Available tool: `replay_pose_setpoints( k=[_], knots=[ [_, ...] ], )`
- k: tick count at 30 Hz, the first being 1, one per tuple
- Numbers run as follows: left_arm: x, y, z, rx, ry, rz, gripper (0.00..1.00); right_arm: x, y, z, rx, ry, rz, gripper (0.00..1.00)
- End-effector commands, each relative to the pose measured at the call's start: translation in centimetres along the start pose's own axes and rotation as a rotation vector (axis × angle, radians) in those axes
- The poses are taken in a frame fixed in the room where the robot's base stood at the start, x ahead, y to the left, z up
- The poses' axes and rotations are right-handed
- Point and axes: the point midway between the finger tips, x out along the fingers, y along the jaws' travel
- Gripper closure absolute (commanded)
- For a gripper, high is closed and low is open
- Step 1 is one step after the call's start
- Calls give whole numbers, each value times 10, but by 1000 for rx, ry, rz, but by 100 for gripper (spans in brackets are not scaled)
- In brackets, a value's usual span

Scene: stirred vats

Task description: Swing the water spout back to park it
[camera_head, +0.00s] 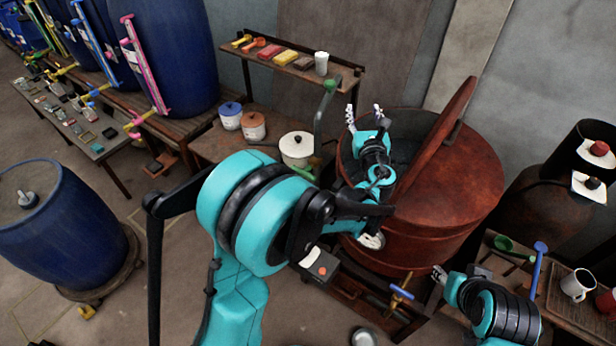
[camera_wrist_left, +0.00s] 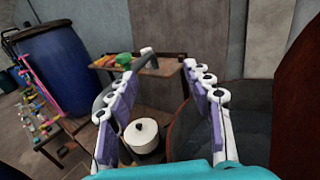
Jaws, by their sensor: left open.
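The water spout (camera_head: 319,125) is a bent grey-green pipe that rises beside the white lidded pot, left of the rust-red vat (camera_head: 455,215). In the left wrist view the spout (camera_wrist_left: 133,70) is a grey curved pipe, partly behind the left finger, with its end between the fingers. My left gripper (camera_head: 364,110) is open and empty over the vat's open side, to the right of the spout. It shows also in the left wrist view (camera_wrist_left: 160,75). I cannot tell whether a finger touches the spout. My right gripper (camera_head: 442,272) is low beside the vat, only partly seen.
The vat's lid flap (camera_head: 435,150) stands raised right of my left gripper. The white pot (camera_head: 297,149) and two small lidded jars stand left of the vat. A shelf (camera_head: 290,68) with coloured blocks and a white cup is behind. Blue barrels stand at the left.

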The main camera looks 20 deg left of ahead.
Motion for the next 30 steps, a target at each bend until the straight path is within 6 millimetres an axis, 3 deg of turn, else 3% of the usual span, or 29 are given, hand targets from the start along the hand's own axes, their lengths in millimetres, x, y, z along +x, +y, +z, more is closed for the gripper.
replay_pose_setpoints(
  k=[3,14,30],
  knots=[
    [-27,-1,0,0,0,-2,49,1,0,1,0,0,0,60],
    [-41,65,-43,-441,158,118,49,36,0,26,0,0,0,60],
    [-90,137,-112,-1063,328,346,49,78,0,56,0,0,0,60]
  ],
)
